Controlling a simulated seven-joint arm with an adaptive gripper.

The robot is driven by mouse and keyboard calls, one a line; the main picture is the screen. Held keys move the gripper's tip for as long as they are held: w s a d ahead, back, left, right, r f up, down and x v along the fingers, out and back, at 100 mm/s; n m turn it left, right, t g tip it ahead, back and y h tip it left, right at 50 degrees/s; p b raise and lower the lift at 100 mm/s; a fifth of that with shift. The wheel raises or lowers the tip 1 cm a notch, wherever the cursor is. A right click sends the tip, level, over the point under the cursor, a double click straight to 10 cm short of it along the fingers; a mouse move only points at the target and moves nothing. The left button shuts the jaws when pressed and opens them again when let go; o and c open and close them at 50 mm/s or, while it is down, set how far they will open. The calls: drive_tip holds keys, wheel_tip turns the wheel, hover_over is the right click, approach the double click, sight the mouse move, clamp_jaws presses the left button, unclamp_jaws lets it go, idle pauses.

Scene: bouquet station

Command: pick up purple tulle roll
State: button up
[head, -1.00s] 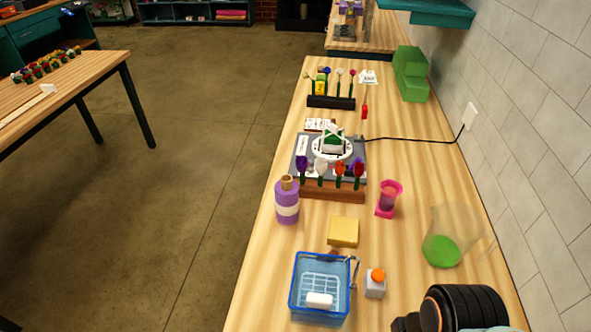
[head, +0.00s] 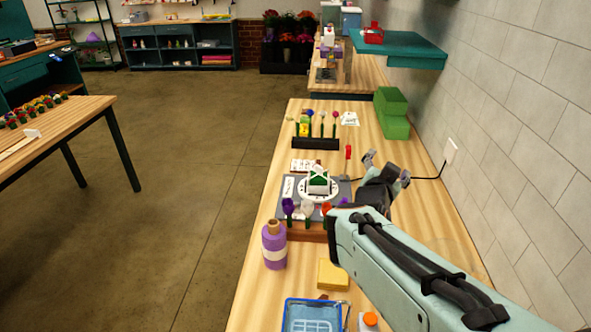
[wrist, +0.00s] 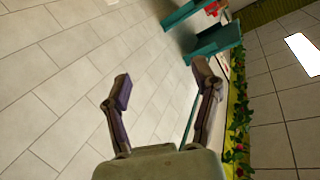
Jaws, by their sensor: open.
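A purple cylinder with a pale band and a brown top (head: 275,250), which looks like the purple tulle roll, stands upright near the left edge of the wooden bench in the head view. My gripper (head: 388,168) is open and empty, well behind and to the right of it, past the turntable station. The wrist view shows both fingers spread apart (wrist: 162,76) with only the tiled wall, a teal shelf and the room beyond them. The purple cylinder is not in the wrist view.
The turntable station (head: 318,190) with several flowers in front stands behind the cylinder. Green blocks (head: 392,113) sit by the wall under a teal shelf (head: 398,50). My arm hides the bench's right part.

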drive_tip(key=w+a+f+n+t+y, duration=0.25)
drive_tip(key=w+a+f, duration=0.4)
drive_tip(key=a, duration=0.45)
drive_tip(key=n+g+y, duration=0.3)
drive_tip(key=n, duration=0.2)
approach(272, 227)
drive_tip(key=shift+h, duration=0.25)
drive_tip(key=x, duration=0.5)
drive_tip(key=shift+w+a+f, duration=0.15)
drive_tip(key=shift+a+f, duration=0.05)
drive_tip(key=shift+f, duration=0.05)
drive_tip(key=x, duration=0.5)
drive_tip(key=shift+w, duration=0.4)
drive_tip(key=shift+w+f, duration=0.1)
drive_tip(key=shift+w, duration=0.1)
drive_tip(key=shift+c, duration=0.3)
clamp_jaws()
